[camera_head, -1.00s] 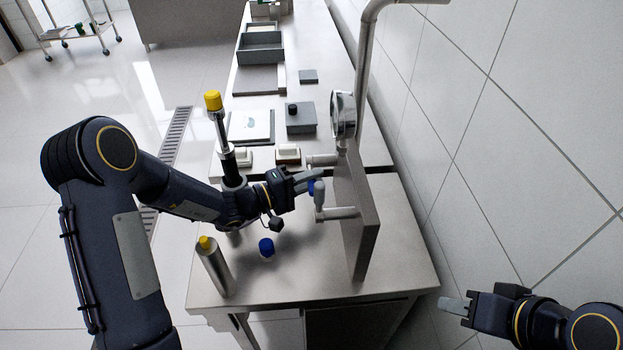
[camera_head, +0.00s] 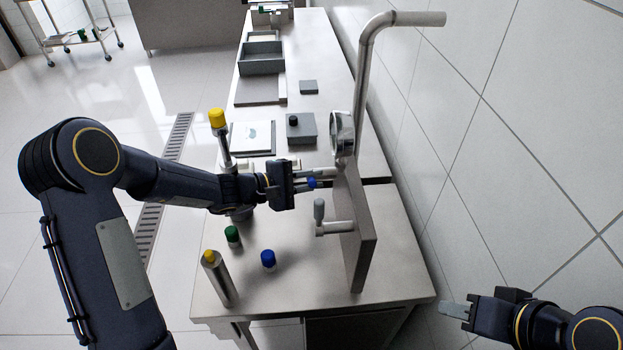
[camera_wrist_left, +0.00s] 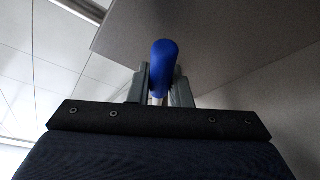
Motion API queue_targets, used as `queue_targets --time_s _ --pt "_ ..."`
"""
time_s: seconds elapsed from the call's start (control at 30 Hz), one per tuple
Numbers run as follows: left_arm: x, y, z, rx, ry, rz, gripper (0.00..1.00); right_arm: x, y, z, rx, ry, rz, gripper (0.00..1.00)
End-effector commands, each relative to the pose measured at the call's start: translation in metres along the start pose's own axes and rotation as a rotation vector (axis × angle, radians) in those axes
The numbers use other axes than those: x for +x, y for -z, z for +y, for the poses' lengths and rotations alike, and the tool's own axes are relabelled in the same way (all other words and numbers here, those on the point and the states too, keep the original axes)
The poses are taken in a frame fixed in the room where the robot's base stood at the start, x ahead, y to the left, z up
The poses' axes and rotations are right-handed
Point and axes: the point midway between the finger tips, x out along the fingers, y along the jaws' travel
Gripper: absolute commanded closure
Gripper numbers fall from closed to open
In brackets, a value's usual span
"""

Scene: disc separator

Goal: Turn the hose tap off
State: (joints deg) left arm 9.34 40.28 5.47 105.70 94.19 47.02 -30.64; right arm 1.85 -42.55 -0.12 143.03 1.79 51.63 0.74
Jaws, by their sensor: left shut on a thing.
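A blue tap handle (camera_head: 312,183) sits at the upright grey panel (camera_head: 362,235). My left gripper (camera_head: 318,180) is shut on it, and the fingers partly cover it. In the left wrist view the rounded blue handle (camera_wrist_left: 164,62) stands between the two fingers (camera_wrist_left: 160,90), in front of the grey panel. The tap's body is mostly hidden. My right gripper (camera_head: 455,309) hangs at the lower right, away from the panel; its fingers show side-on, so I cannot tell if they are apart.
A grey crank handle (camera_head: 320,215) sticks out of the panel just nearer than my left gripper. A round gauge (camera_head: 343,133) and a bent pipe (camera_head: 368,60) rise behind. Yellow-topped cylinder (camera_head: 217,278), green cap (camera_head: 232,235) and blue cap (camera_head: 268,259) stand on the bench (camera_head: 300,290).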

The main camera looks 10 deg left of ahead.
Motion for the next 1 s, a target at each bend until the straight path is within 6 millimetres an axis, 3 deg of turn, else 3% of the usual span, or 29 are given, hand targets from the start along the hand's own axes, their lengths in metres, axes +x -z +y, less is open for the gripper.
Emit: queue_targets --time_s 0.57,0.6,0.73,1.0 --pt "-0.0003 0.0010 0.0021 -0.035 0.013 0.001 1.00 -0.0029 0.0014 -0.0013 0.000 0.000 0.000 0.64" --pt "-0.0003 0.0010 0.0021 -0.035 0.013 0.001 0.77 -0.0029 0.0014 -0.0013 0.000 0.000 0.000 0.64" --pt "-0.0002 0.0007 0.0021 -0.034 0.013 0.001 0.60 -0.0029 0.0014 -0.0013 0.000 0.000 0.000 0.64" --pt "-0.0006 0.0005 0.0021 -0.033 0.013 0.000 0.60 -0.0027 0.0014 -0.0012 0.000 0.000 0.000 0.64"
